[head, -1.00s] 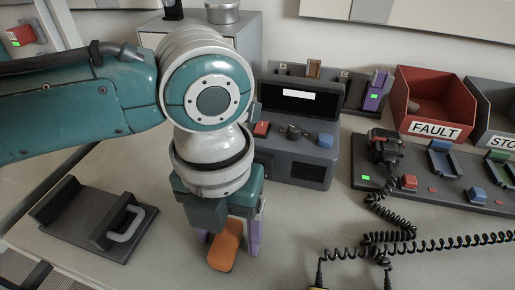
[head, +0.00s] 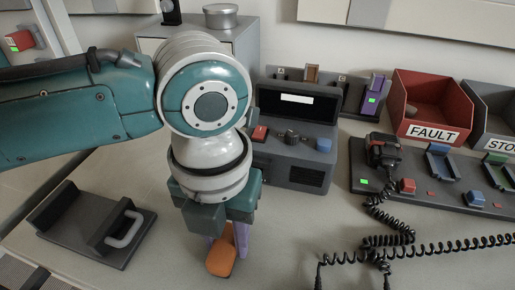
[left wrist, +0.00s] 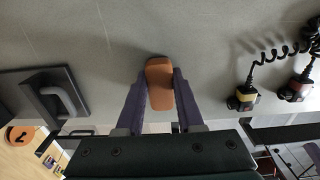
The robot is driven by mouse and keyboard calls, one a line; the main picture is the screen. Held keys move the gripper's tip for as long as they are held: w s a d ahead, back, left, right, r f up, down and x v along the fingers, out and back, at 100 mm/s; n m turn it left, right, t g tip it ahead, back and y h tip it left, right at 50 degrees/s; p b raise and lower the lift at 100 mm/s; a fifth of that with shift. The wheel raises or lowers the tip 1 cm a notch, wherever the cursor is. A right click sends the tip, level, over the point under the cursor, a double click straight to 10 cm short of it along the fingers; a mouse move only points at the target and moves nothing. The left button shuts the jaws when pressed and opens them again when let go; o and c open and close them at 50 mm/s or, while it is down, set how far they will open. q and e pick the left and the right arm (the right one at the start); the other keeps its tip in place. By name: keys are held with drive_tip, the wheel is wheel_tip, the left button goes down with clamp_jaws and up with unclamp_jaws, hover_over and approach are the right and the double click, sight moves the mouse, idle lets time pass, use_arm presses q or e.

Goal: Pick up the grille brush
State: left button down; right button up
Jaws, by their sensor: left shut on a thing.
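The grille brush, with an orange body (head: 221,258), stands near the front of the grey table, below my left arm. My left gripper (head: 228,246) points down with its purple fingers on either side of the brush. In the left wrist view the orange brush (left wrist: 159,92) sits between the two fingertips, which are shut on it. The lower part of the brush is partly hidden, and I cannot tell whether it touches the table. My right gripper is not in view.
A dark block with a grey handle (head: 125,229) lies to the left. A grey test box (head: 291,160) stands behind. Right are a red FAULT bin (head: 428,105), a dark rack (head: 455,186) of radio parts and coiled black cords (head: 440,246). The table between brush and cords is clear.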

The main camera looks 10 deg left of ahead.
sight(228, 238)
use_arm(q)
wheel_tip(228, 238, up, 20)
drive_tip(key=p, duration=0.4)
drive_tip(key=c, duration=1.1)
unclamp_jaws()
clamp_jaws()
drive_tip(key=shift+d, duration=0.1)
